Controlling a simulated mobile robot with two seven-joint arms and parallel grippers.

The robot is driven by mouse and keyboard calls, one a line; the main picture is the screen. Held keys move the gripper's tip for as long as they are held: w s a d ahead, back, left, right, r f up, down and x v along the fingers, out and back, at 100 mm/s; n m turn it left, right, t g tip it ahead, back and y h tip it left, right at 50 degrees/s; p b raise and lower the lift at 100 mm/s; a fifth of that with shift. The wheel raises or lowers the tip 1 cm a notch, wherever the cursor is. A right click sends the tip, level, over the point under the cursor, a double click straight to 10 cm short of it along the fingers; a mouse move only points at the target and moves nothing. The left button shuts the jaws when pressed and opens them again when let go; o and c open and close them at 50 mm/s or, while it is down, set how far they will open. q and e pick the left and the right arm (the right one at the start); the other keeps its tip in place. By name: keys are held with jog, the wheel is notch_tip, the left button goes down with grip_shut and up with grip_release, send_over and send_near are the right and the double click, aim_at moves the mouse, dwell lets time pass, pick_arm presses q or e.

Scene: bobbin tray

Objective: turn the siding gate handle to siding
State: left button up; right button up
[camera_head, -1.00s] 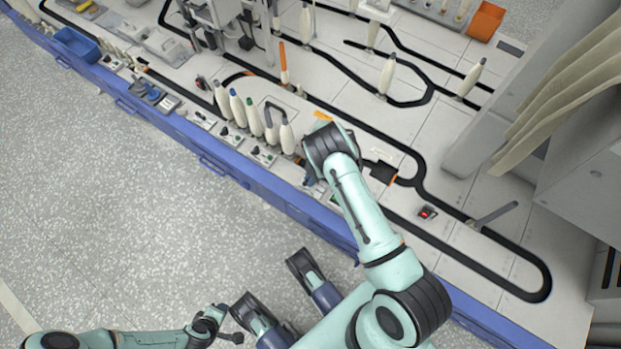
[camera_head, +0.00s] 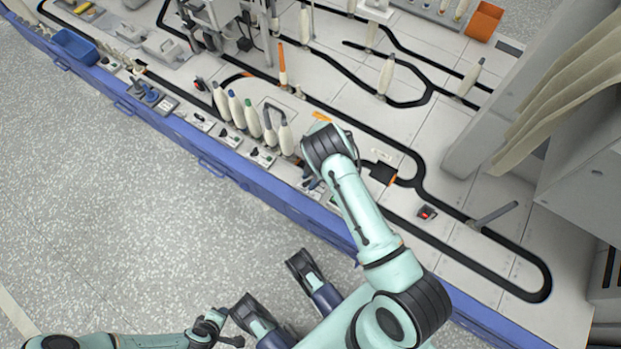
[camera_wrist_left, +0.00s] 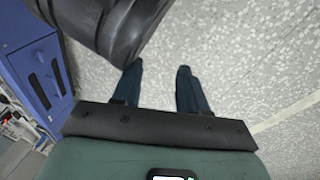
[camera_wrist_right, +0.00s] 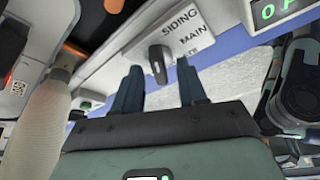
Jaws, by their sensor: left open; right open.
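The siding gate handle (camera_wrist_right: 158,63) is a small black knob on a white plate (camera_wrist_right: 190,40) lettered SIDING, MAIN and a partly hidden third word. It shows in the right wrist view, upright in the picture; which word it points to I cannot tell. My right gripper (camera_wrist_right: 159,70) is open, its two dark blue fingers on either side of the knob's near end. Whether they touch it I cannot tell. In the head view my right gripper (camera_head: 313,184) is partly under its wrist, which hides the handle. My left gripper (camera_wrist_left: 158,72) is open and empty above the floor.
Several cream bobbins (camera_head: 254,120) stand in a row left of my right wrist; one (camera_wrist_right: 45,115) is close beside the right gripper in its wrist view. A green-lit display (camera_wrist_right: 268,10) is on the other side. The blue table edge (camera_head: 225,175) borders open floor.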

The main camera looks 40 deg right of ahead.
aim_at(307, 184)
pick_arm(q)
jog(key=shift+m, duration=0.3)
jog(key=r+p, duration=0.1)
jog(key=s+d+r+p, duration=0.1)
jog(key=r, duration=0.1)
jog(key=d+r+p, duration=0.1)
jog(key=r, duration=0.1)
jog(key=shift+s+d+p, duration=0.15)
jog(key=shift+d+p, duration=0.05)
jog(key=shift+p, duration=0.2)
pick_arm(e)
jog(key=v, duration=1.3)
jog(key=shift+d+r, duration=0.15)
